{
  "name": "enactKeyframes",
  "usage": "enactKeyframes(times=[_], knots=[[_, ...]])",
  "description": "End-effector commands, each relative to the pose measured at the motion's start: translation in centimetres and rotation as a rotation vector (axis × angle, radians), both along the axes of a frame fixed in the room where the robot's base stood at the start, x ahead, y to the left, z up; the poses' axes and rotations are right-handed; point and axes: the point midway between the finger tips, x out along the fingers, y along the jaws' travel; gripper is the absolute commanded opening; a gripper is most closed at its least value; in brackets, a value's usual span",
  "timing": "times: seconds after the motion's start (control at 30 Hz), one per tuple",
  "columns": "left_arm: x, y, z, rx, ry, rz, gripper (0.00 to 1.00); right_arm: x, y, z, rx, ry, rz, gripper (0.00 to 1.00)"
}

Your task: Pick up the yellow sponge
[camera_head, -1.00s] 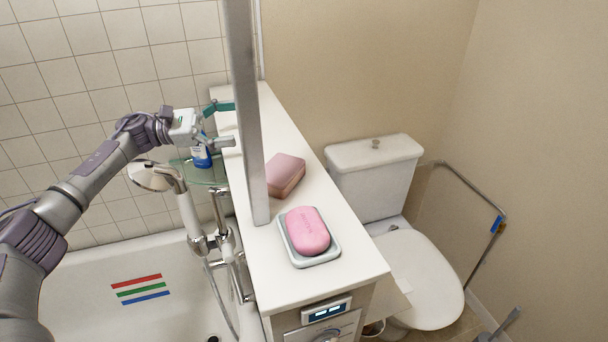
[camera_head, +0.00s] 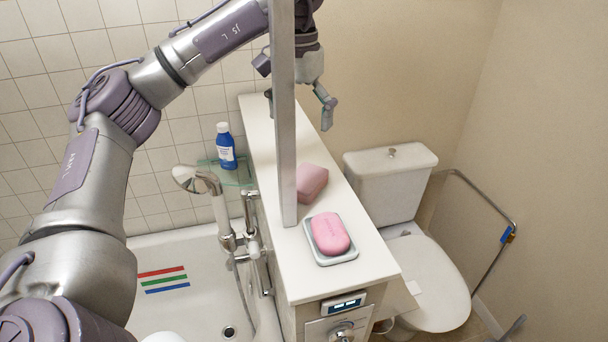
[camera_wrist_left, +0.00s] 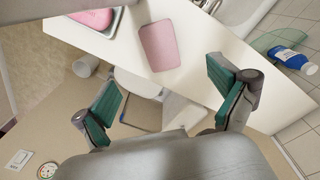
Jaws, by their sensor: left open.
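No yellow sponge shows in either view. A dusky pink block (camera_head: 311,183), perhaps a sponge, lies on the white counter (camera_head: 285,262), partly behind a grey post. It also shows in the left wrist view (camera_wrist_left: 160,45). A brighter pink soap bar (camera_head: 330,233) rests in a grey dish (camera_head: 334,259) nearer the counter's front. My left gripper (camera_head: 299,106) is open and empty above the far part of the counter, pointing down, beyond the pink block. The post hides part of it. In the left wrist view its two teal-padded fingers (camera_wrist_left: 166,88) are wide apart. My right gripper is not seen.
The upright grey post (camera_head: 284,130) stands in front of the counter. A blue bottle (camera_head: 227,147) stands on a glass shelf (camera_head: 238,176) at left, above the bathtub and shower fittings (camera_head: 222,213). A toilet (camera_head: 425,280) stands right of the counter.

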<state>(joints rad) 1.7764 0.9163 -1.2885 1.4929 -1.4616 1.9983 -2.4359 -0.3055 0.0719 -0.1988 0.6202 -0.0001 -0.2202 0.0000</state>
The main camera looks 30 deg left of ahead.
Motion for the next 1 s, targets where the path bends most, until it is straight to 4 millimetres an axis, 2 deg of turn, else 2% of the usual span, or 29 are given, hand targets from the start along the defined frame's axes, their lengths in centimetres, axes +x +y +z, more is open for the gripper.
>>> enactKeyframes(times=[0.17, 0.33, 0.5, 0.7, 0.87, 1.0], knots=[[-0.2, 0.1, -3.1, 0.025, 0.023, -0.009, 0.97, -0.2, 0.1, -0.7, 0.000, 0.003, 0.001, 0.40], [-0.2, 0.0, -6.4, 0.023, 0.022, -0.009, 0.97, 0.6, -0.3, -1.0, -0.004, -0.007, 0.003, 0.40], [-0.1, 0.1, -8.2, 0.023, 0.019, -0.007, 0.97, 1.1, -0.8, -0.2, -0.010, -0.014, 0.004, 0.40], [-0.1, -0.1, -9.5, 0.023, 0.019, -0.006, 0.97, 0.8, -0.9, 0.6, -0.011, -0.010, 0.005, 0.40], [0.0, -0.3, -11.8, 0.021, 0.021, -0.006, 0.97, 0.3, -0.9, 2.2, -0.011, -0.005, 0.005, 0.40], [0.1, -0.3, -13.6, 0.022, 0.018, -0.006, 0.97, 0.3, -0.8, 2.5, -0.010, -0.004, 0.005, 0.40]])
